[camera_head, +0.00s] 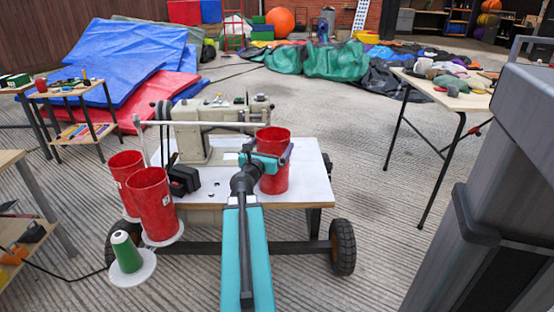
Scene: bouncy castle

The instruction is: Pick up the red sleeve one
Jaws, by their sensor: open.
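A red cylinder (273,182) stands upright on the white top of a wheeled sewing cart (310,185), at its right side. My gripper (266,152), at the end of my teal arm, is open and lies across this cylinder in the picture, hiding part of it. I cannot tell whether the fingers touch it. Two more red cylinders, a nearer one (154,205) and one behind it (126,178), stand at the cart's left side. A green spool (126,252) stands on a white disc in front of them. I cannot make out a separate sleeve on any cylinder.
A cream sewing machine (200,135) stands at the back of the cart top, with a black box (184,180) to its front left. A table with items (440,95) is at right. A large grey object (500,190) fills the right foreground.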

